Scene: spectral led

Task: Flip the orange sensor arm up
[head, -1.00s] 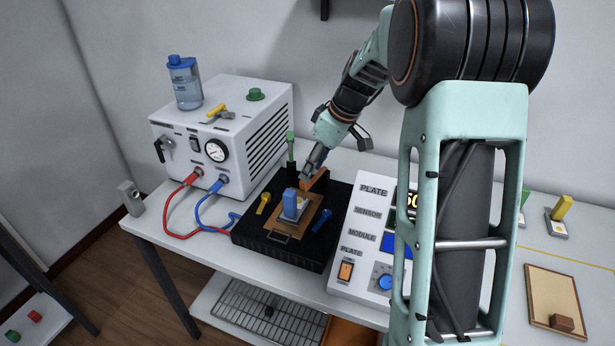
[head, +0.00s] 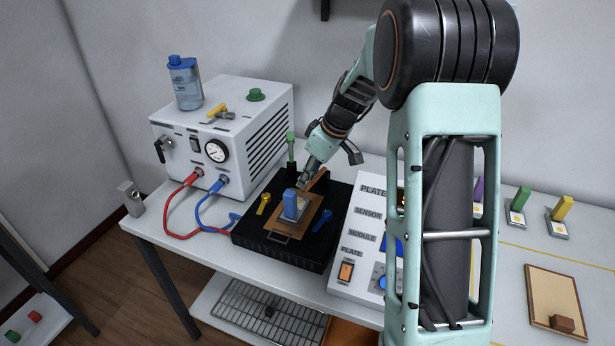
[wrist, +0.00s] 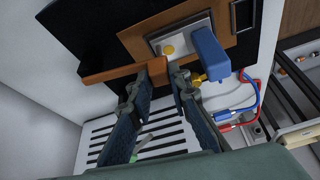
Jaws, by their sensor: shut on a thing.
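The orange sensor arm (head: 319,183) is a flat bar at the back right of the black base (head: 252,232). In the wrist view the orange sensor arm (wrist: 122,72) crosses above the base, and its end lies between my fingertips. My gripper (head: 303,184) reaches down from behind and is shut on that end; it also shows in the wrist view (wrist: 157,82). The head view partly hides the contact. A blue block on a light module (head: 291,205) stands upright on the brown plate (head: 279,238), close in front of my fingers.
A yellow knob (head: 263,204) and a green-topped post (head: 290,148) stand near the base. A white pump box (head: 225,130) with red and blue hoses is at left. A labelled control panel (head: 352,262) is at right, partly behind my arm. Several coloured modules stand further right.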

